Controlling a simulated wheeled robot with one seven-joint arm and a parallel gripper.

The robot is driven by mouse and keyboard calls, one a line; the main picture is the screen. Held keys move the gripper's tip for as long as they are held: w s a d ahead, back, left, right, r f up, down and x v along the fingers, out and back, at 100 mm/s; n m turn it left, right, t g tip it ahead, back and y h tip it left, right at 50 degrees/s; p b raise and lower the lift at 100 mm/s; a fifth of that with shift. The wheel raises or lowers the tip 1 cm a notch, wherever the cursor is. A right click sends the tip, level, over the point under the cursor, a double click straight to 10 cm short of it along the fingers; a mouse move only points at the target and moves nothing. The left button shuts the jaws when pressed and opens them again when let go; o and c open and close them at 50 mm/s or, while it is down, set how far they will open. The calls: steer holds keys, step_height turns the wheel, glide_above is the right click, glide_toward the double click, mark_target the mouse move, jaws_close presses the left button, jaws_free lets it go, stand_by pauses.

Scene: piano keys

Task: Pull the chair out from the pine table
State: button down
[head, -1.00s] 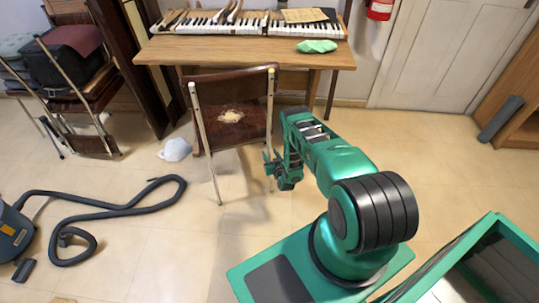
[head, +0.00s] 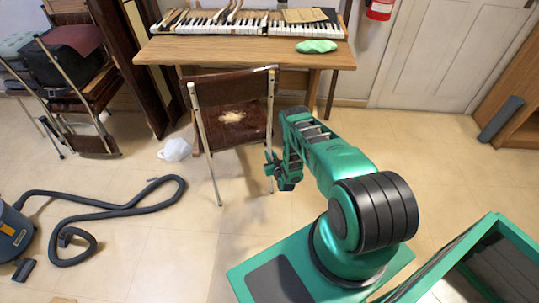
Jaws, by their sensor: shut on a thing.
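The chair (head: 231,118) has a dark brown seat with a pale worn patch, a brown back panel and metal tube legs. It stands upright in front of the pine table (head: 245,50), with its back towards me and the far part of its seat near the table's front edge. My gripper (head: 269,168) is low at the chair's right side, shut on the chair's right rear metal leg. The finger contact is small and partly hidden by my green arm.
A white crumpled thing (head: 175,150) is on the floor left of the chair. A vacuum hose (head: 110,208) and stacked chairs (head: 85,90) are further left. The floor between the chair and me is clear.

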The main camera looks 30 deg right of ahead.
steer(key=s+a, duration=0.3)
steer(key=s, duration=0.6)
steer(key=s+a, duration=0.3)
steer(key=s, duration=0.7)
steer(key=shift+a, duration=0.25)
stand_by(1.9)
steer(key=shift+w, duration=0.1)
steer(key=c, duration=1.4)
jaws_free()
steer(key=shift+o, duration=0.2)
steer(key=s+a, duration=0.2)
steer(key=s, duration=0.7)
steer(key=shift+s+a, duration=0.15)
steer(key=shift+s, duration=0.25)
